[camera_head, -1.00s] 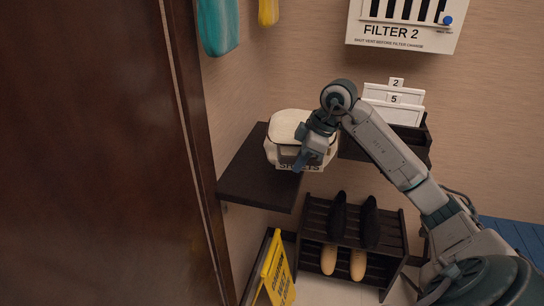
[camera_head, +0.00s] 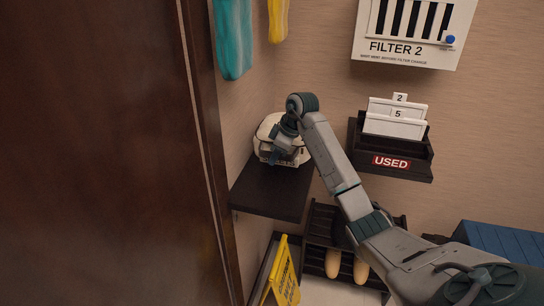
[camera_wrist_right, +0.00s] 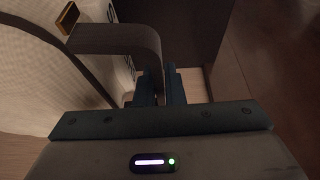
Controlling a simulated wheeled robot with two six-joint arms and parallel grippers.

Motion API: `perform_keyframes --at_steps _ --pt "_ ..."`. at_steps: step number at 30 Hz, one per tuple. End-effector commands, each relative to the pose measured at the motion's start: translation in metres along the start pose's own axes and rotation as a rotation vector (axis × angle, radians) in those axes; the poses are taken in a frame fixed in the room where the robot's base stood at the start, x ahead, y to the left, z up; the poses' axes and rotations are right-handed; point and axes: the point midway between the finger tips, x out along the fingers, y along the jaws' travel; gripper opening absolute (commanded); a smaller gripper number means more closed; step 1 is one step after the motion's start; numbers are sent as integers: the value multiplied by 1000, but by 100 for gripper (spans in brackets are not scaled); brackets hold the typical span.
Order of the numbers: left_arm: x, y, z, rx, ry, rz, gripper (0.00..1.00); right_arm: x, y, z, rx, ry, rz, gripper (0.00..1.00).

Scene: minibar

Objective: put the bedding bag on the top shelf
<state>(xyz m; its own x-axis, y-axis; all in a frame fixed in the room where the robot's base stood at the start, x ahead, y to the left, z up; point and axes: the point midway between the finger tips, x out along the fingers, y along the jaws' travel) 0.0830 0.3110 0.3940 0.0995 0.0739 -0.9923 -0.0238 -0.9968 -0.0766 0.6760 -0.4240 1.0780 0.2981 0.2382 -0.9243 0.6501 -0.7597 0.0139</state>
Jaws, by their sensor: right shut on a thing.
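The bedding bag (camera_head: 266,127) is white with a dark lettered band on its front, and it is at the back of the dark wall shelf (camera_head: 262,192) in the head view. I cannot tell whether its base touches the shelf. My right gripper (camera_head: 277,158) is at the front of the bag and partly hides it. In the right wrist view the bag's pale woven side (camera_wrist_right: 45,75) fills the left, and its dark strap handle (camera_wrist_right: 115,38) runs into the closed fingers (camera_wrist_right: 161,90). My left gripper is not in view.
A shoe rack (camera_head: 322,225) and a yellow floor sign (camera_head: 284,275) stand below the shelf. A dark USED holder (camera_head: 415,165) with white panels is on the wall to the right. Teal (camera_head: 233,40) and yellow cloths hang above. The shelf's front part is clear.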

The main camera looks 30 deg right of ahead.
Motion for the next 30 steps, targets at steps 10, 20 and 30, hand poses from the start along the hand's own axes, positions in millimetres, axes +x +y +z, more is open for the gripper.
perform_keyframes --at_steps 10,20,30 --pt "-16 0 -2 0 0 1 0 13 17 -12 0 1 1 0" --pt "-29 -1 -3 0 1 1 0 39 17 -1 -1 3 4 0" --pt "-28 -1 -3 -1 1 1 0 43 16 1 1 1 0 21"
